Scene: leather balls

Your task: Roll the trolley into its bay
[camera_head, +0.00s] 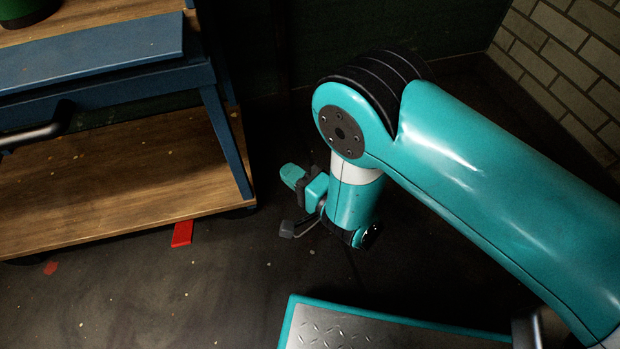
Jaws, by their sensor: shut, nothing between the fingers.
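The trolley (233,150) stands at the left, with a blue frame and wooden shelves; its left part is cut off by the picture edge. A dark bar handle (38,136) sticks out from its near side. A red strip (182,234) lies on the floor at the trolley's lower right edge and may be a bay mark; I cannot make out the bay's outline. My gripper (288,229) shows only in small part below my teal arm, to the right of the trolley. It is shut and empty, apart from the trolley and its handle.
A dark wall (440,25) stands behind, and a pale brick wall (570,60) is at the right. A green object (25,10) sits on the trolley's top at the left corner. Dark floor (190,300) in front of the trolley is clear except for small specks.

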